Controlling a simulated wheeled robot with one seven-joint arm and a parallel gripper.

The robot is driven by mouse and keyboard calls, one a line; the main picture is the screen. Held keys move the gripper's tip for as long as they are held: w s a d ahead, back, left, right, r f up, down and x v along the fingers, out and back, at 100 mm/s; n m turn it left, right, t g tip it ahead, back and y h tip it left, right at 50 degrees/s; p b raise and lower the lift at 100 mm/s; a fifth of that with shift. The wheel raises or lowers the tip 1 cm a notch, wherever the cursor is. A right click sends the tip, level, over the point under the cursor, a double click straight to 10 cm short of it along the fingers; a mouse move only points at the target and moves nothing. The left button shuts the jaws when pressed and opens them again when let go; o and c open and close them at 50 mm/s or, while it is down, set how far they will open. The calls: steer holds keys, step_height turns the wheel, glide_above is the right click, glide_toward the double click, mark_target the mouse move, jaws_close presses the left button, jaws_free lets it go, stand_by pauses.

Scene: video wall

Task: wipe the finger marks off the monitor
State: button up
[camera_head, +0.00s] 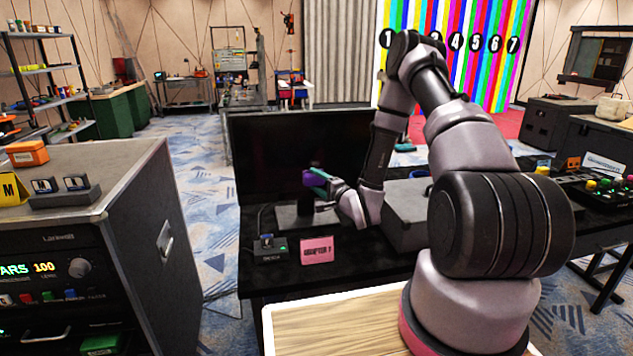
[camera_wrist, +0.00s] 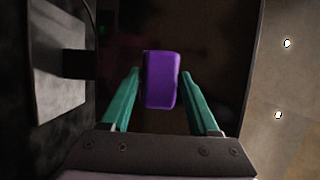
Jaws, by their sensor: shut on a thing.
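The monitor (camera_head: 270,145) stands on a black table with its dark screen facing me. My gripper (camera_head: 322,178), with teal fingers, is in front of the screen's lower part, above the stand foot (camera_head: 294,216). It is shut on a purple block (camera_head: 311,180). In the wrist view the block (camera_wrist: 161,80) sits between the fingertips, with the dark screen (camera_wrist: 215,45) behind it. I cannot tell whether the block touches the screen. Finger marks cannot be clearly made out. My arm covers the monitor's right side in the head view.
A small black device (camera_head: 270,248) and a pink card (camera_head: 317,249) lie before the monitor. A dark grey case (camera_head: 403,225) is to the right. A rack cabinet (camera_head: 150,215) stands at the left. A wood-topped surface (camera_head: 335,325) is nearest me.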

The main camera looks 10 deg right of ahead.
mark_target(317, 166)
steer(key=shift+a+r, duration=0.1)
steer(key=shift+r, duration=0.1)
steer(key=shift+w, duration=2.85)
steer(key=shift+w, duration=0.95)
steer(key=shift+s+d, duration=0.1)
steer(key=shift+d, duration=1.9)
steer(key=shift+a, duration=2)
